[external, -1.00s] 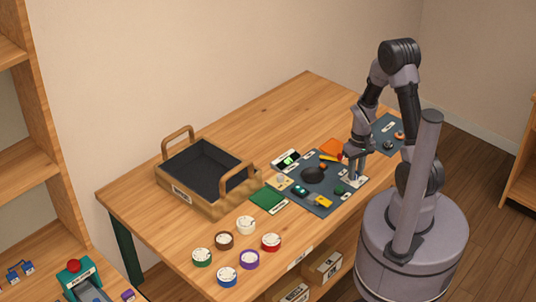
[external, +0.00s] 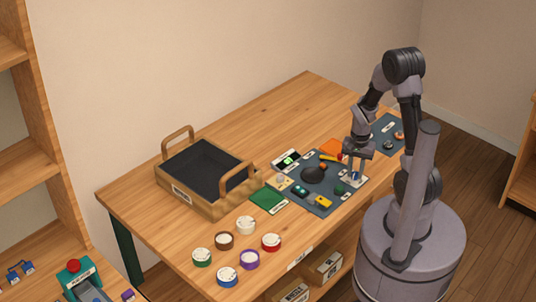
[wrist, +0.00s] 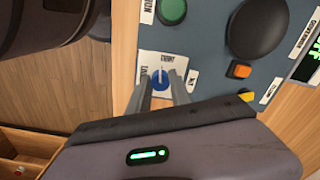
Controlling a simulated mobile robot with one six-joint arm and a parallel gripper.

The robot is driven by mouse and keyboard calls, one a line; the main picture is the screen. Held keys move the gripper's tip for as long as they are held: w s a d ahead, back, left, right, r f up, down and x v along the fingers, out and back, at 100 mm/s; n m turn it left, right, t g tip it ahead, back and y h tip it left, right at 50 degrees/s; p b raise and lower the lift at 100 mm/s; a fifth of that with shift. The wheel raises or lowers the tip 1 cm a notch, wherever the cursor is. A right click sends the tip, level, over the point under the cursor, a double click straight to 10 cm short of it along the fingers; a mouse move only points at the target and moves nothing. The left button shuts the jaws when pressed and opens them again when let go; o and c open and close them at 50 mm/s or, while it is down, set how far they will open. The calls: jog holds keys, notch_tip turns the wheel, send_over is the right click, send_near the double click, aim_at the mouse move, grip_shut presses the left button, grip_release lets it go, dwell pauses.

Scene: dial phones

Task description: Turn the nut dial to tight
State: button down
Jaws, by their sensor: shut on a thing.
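The nut dial (wrist: 161,79) is a small blue knob with a pale pointer line, on a white plate (wrist: 148,62) with small printed labels. One label along the plate's top edge seems to read TIGHT; another is at its left. The pointer seems to point up the picture, toward the top label, but it is too small to be sure. My gripper (wrist: 162,92) has its two grey fingers on either side of the knob, shut on it. In the external view my gripper (external: 356,178) is down at the panel's right corner and hides the dial.
The dark panel (wrist: 210,50) also carries a green button (wrist: 172,11), a large black dome (wrist: 258,28) and an orange square button (wrist: 239,70) close by. A wooden-handled tray (external: 183,193) and several round coloured containers (external: 250,260) stand farther left on the table.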

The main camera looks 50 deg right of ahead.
aim_at(355, 173)
jog(key=shift+m, duration=0.6)
jog(key=c, duration=1.2)
grip_release()
jog(key=shift+o, duration=0.2)
jog(key=shift+r, duration=0.1)
notch_tip(355, 173, up, 17)
jog(key=p, duration=0.7)
jog(key=shift+r+p, duration=0.15)
jog(key=shift+p, duration=0.2)
